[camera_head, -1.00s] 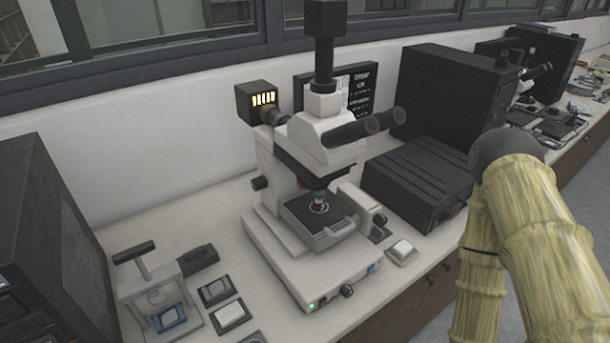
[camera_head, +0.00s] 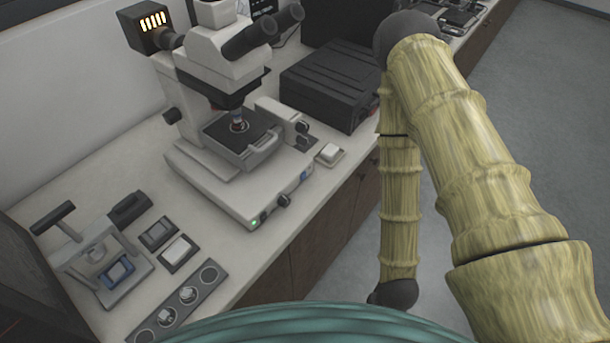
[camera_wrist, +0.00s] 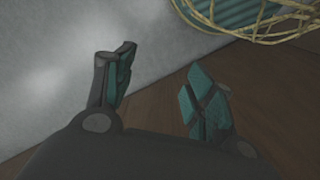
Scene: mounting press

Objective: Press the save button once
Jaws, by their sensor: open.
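A white microscope (camera_head: 207,180) stands on the bench in the head view, with a green light (camera_head: 254,221) and a knob on its front base. A small box with a white top (camera_head: 330,153) sits on the bench just right of the microscope. I see no readable label, so I cannot tell which part is the save button. My gripper (camera_wrist: 160,66) is open and empty in the wrist view, with its two fingers apart. It is near a brown wooden surface and grey floor, away from the microscope. In the head view the gripper itself is not visible.
A mounting press (camera_head: 103,257) stands at the left, with small pads beside it. A grey strip with round wells (camera_head: 207,276) lies at the bench's front edge. A black box (camera_head: 330,82) stands behind right. Open floor (camera_head: 470,215) lies right of the bench.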

